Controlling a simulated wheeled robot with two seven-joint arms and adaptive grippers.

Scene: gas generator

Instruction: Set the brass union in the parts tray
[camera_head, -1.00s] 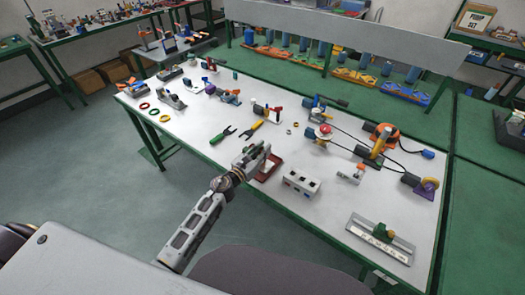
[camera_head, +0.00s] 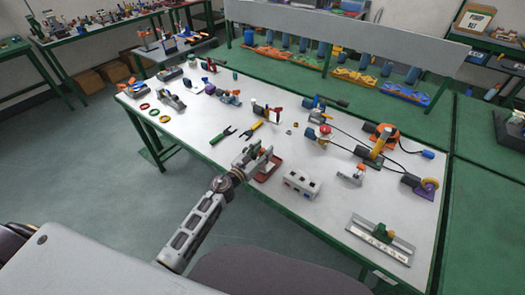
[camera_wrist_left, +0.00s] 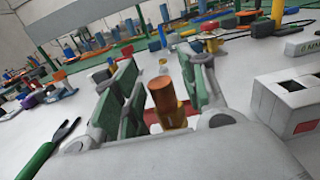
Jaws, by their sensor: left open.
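My left gripper (camera_head: 262,156) is open over the reddish-brown parts tray (camera_head: 270,174) near the table's front edge. In the left wrist view its green-padded fingers (camera_wrist_left: 158,88) stand apart on either side of a copper-and-yellow cylindrical piece (camera_wrist_left: 166,100), which looks like the brass union. It is roughly upright, slightly tilted. Its lower end is hidden by the gripper body, so I cannot tell how it rests in the tray. The gripper hides part of the tray in the head view. My right gripper is not in view.
A white box with sockets (camera_head: 301,184) stands just right of the tray. Green-handled (camera_head: 222,136) and yellow-handled (camera_head: 251,130) tools lie behind the gripper. Small brass-coloured parts (camera_head: 295,125) lie farther back. A ruled plate (camera_head: 380,240) lies at front right.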

